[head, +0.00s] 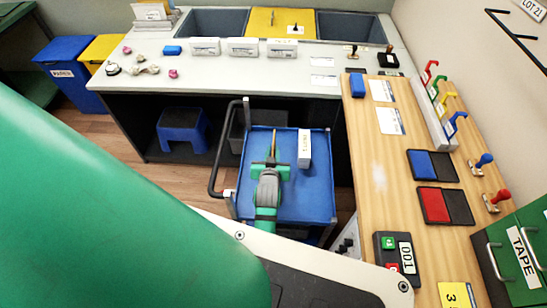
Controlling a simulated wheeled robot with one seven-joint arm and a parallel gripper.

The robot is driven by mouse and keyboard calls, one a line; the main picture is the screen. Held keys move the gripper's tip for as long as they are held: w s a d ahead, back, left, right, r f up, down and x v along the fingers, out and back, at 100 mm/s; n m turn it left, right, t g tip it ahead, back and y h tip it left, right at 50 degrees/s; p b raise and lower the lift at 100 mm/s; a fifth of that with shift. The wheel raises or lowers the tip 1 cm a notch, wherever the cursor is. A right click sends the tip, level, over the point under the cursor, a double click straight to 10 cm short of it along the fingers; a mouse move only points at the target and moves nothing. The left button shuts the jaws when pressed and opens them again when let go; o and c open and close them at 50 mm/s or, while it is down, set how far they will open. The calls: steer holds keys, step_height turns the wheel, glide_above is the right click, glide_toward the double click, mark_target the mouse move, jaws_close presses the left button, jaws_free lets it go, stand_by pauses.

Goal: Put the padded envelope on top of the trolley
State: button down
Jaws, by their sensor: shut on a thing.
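The trolley (318,200) has a flat blue top with a raised rim and a black handle on its left side. My gripper (272,163) is over the middle of the trolley top, shut on a thin tan thing that looks like the padded envelope (274,143) seen edge-on. The envelope sticks out past the fingers toward the back of the trolley. Most of it is hidden by my gripper, and I cannot tell whether it touches the trolley top.
A white box (304,148) stands on the trolley right of my gripper. A grey counter (215,74) lies behind, with several white boxes. A wooden bench (375,180) with stamps and ink pads runs along the right. A blue step stool (183,130) stands under the counter.

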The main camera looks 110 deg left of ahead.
steer(key=f, duration=0.1)
steer(key=a+f, duration=0.1)
steer(key=f, duration=0.2)
steer(key=shift+w+a+f, duration=0.15)
steer(key=shift+a+f, duration=0.1)
steer(key=shift+f, duration=0.3)
steer(key=c, duration=1.7)
jaws_free()
steer(key=shift+s, duration=0.2)
steer(key=shift+o, duration=0.2)
steer(key=shift+w, duration=0.1)
